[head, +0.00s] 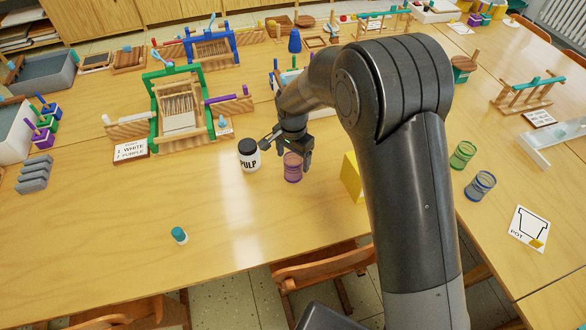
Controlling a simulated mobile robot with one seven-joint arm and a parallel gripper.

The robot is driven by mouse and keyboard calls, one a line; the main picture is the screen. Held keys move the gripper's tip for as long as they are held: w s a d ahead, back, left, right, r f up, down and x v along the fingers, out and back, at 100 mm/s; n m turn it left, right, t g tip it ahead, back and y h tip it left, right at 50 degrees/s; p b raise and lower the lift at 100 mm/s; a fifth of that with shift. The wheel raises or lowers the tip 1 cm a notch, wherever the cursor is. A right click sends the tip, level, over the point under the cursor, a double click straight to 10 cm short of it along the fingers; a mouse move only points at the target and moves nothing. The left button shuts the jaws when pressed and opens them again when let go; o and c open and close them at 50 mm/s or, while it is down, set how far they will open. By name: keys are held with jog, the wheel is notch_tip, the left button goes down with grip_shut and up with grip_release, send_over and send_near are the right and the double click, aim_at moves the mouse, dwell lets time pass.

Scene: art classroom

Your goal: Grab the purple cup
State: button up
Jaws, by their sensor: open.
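The purple cup (292,168) stands upright on the wooden table (110,235), a little in front of the middle. It is ribbed and looks partly see-through. My gripper (290,158) is directly above and around the cup's upper part, pointing down. Its jaws are open, with one finger showing at the cup's right side. I cannot tell whether a finger touches the cup. Part of the cup's rim is hidden by the gripper.
A white PULP jar (249,157) with a black lid stands close left of the cup. A yellow block (352,177) stands to the right, partly behind my arm. The table's front left is mostly clear.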

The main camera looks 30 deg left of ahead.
jog(key=shift+w+a+f, duration=0.1)
jog(key=shift+w+f, duration=0.1)
jog(key=shift+f, duration=1.2)
jog(key=shift+w+f, duration=0.2)
jog(key=shift+f, duration=1.15)
jog(key=shift+c, duration=0.4)
jog(key=c, duration=1)
jog(key=shift+r, duration=0.1)
